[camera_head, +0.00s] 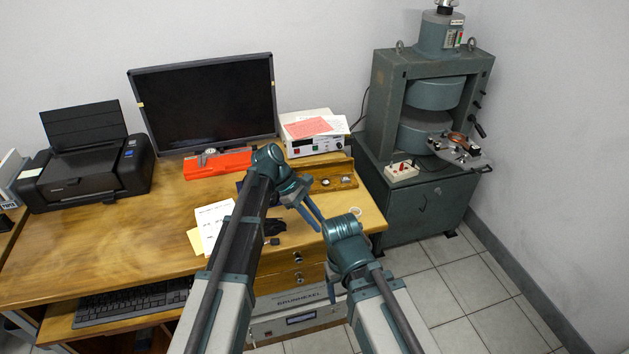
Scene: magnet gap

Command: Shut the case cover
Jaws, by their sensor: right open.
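A wooden case (340,184) with small round pieces in it lies near the right end of the desk, partly behind my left wrist. A wooden panel behind it may be its raised cover; I cannot tell for sure. A flat red case (225,166) with a caliper on it lies in front of the monitor. My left gripper (313,217) points down and right, in front of the wooden case in the picture; its finger gap is not clear. My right gripper (334,287) is open, low by the desk's front edge, largely hidden by its own wrist. I see nothing in it.
The desk (140,245) holds a printer (85,170), a monitor (208,100), papers (213,220) and a white instrument (315,143) with a pink sheet. A green magnet (430,95) stands on a cabinet at right. The desk's left middle is clear.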

